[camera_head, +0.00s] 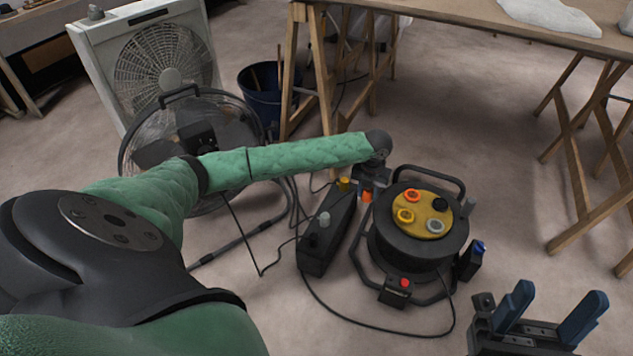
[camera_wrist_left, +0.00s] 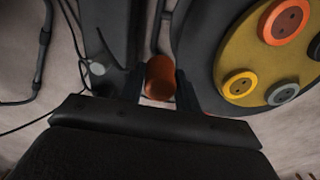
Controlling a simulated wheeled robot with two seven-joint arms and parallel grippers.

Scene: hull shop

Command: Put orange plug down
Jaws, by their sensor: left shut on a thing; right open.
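The orange plug (camera_wrist_left: 160,78) is between the fingers of my left gripper (camera_wrist_left: 160,92), which is shut on it. In the head view the plug (camera_head: 366,196) shows just below my left gripper (camera_head: 366,184), in the gap between the black power strip (camera_head: 314,258) and the cable reel (camera_head: 384,250). Whether it touches the floor I cannot tell. My right gripper (camera_head: 545,322) is open and empty at the lower right, with its two blue fingers apart.
The reel's yellow face (camera_head: 426,225) has several coloured sockets. A round fan (camera_head: 240,115), blue bucket (camera_head: 262,105) and trestle table (camera_head: 470,18) stand behind. Cables cross the floor.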

